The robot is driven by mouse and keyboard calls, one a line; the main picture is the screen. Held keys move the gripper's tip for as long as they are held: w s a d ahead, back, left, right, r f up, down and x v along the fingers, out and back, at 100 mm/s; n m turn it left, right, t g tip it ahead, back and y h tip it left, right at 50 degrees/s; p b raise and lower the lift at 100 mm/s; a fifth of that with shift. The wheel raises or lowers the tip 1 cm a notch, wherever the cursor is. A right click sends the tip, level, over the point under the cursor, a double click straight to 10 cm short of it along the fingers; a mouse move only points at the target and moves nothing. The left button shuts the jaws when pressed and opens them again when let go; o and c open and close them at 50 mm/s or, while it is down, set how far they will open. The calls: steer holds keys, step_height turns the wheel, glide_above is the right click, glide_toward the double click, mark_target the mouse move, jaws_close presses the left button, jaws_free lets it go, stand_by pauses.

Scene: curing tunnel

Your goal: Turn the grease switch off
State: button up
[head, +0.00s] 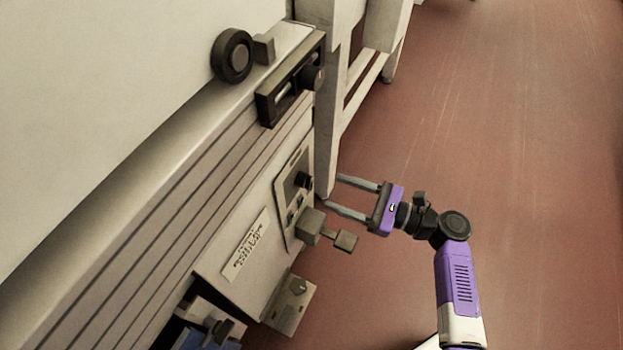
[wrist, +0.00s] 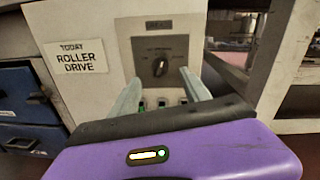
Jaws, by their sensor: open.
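The knob's exact setting is unclear.
A sign (wrist: 76,57) reads "TODAY ROLLER DRIVE". Small buttons (wrist: 161,102) lie below the knob. A block-shaped handle (head: 345,241) juts out near my gripper. A lower box (head: 297,286) has another knob. A slider panel (head: 290,92) and dark wheel (head: 233,56) are higher. Red floor is clear at right.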

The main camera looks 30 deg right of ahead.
mark_target(304, 181)
steer(key=b+x, duration=0.1)
steer(key=x, duration=0.6)
steer(key=shift+w+a+b, duration=0.2)
steer(key=shift+w+b, duration=0.05)
steer(key=shift+b, duration=0.05)
steer(key=shift+c, duration=0.2)
jaws_close()
